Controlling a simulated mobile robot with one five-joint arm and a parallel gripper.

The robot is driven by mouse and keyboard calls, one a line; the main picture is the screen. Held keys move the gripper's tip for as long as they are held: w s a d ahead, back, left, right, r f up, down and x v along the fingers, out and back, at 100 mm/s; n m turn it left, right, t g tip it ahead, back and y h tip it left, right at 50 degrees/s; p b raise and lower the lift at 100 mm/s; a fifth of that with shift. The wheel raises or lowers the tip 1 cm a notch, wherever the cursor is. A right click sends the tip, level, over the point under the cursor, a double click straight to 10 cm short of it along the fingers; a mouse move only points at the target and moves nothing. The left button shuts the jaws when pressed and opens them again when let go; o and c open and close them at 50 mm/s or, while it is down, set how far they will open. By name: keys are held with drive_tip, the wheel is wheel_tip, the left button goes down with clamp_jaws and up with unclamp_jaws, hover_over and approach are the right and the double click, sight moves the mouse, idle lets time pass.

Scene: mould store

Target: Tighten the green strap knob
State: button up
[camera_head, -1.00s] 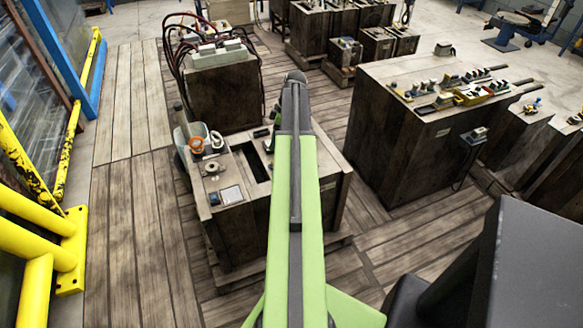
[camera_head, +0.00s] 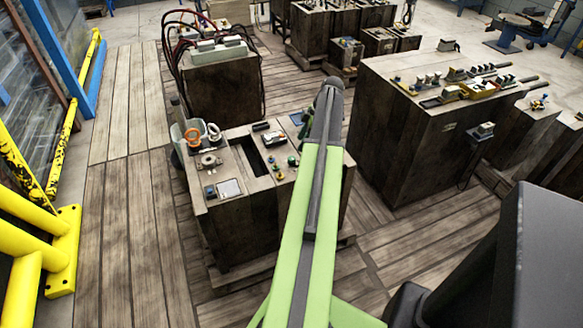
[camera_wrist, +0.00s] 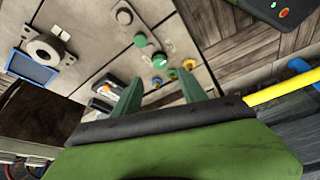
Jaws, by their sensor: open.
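Green knobs sit on the top of a dark wooden block (camera_head: 222,211). I cannot tell which is the strap knob. My gripper (camera_wrist: 161,78) is open in the wrist view, its two green fingers pointing toward these knobs, with nothing visibly held. In the head view my arm hides the gripper.
A taller block (camera_head: 400,140) stands right. Yellow barriers (camera_head: 62,250) stand left; plank floor (camera_head: 125,220) is open between.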

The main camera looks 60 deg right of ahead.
sight(292, 158)
drive_tip(key=b+x, duration=0.6)
drive_tip(key=x, duration=0.2)
drive_tip(key=shift+s+f, duration=0.1)
drive_tip(key=shift+f, duration=0.15)
drive_tip(key=shift+f+b, duration=0.3)
drive_tip(key=shift+b, duration=0.1)
drive_tip(key=shift+r, duration=0.1)
